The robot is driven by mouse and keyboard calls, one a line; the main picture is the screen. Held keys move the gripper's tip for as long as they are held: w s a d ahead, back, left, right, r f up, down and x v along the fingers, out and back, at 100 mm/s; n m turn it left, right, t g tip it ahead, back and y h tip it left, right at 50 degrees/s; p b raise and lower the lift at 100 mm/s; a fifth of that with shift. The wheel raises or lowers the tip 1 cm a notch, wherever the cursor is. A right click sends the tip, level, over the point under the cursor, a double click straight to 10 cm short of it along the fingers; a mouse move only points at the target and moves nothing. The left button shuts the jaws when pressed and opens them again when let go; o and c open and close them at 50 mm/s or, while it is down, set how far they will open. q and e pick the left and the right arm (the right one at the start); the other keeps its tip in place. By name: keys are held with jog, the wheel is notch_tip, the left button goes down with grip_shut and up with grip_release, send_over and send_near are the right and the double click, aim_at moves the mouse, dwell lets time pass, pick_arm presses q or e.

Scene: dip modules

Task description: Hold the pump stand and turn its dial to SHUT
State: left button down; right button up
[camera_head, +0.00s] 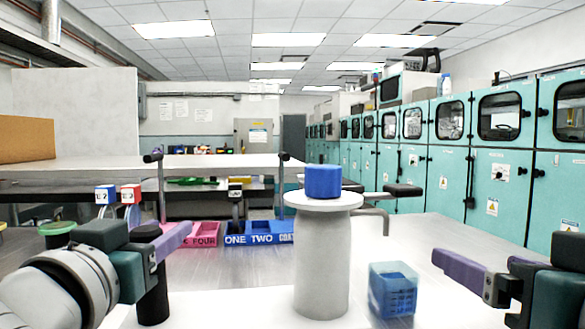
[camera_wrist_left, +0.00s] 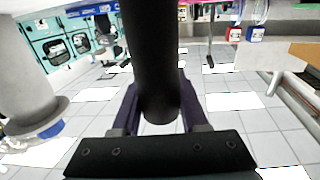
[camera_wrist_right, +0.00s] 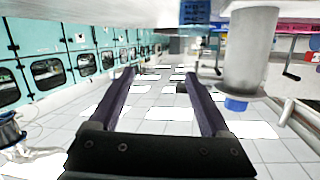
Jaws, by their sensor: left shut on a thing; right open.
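A dark upright post (camera_head: 153,290) stands at the front left; I take it for the pump stand, but no name on it shows. My left gripper (camera_head: 163,243) is shut around its upper part; the left wrist view shows the post (camera_wrist_left: 152,50) between the purple fingers. A white round pedestal (camera_head: 321,260) with a blue knob-like piece (camera_head: 323,181) on top stands at centre. I see no dial markings or SHUT label. My right gripper (camera_head: 440,258) is at the right, open and empty, apart from the pedestal; its spread fingers show in the right wrist view (camera_wrist_right: 160,76).
A clear blue basket (camera_head: 393,292) stands between the pedestal and my right gripper. Blue (camera_head: 259,238) and pink (camera_head: 203,238) lettered bins lie behind. Small blue (camera_head: 105,195) and red (camera_head: 130,194) labelled blocks are at the left. Teal cabinets (camera_head: 497,180) line the right.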

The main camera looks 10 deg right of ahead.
aim_at(313, 169)
jog(key=w+a+r+n+t+y, duration=0.35)
jog(key=a+r+n+y, duration=0.3)
jog(key=a, duration=0.45)
jog(key=shift+m+g, duration=0.35)
jog(key=shift+g, duration=0.1)
jog(key=w, duration=0.4)
jog(key=w+a, duration=0.1)
jog(key=w, duration=0.7)
jog(key=shift+a+r, duration=0.4)
grip_shut()
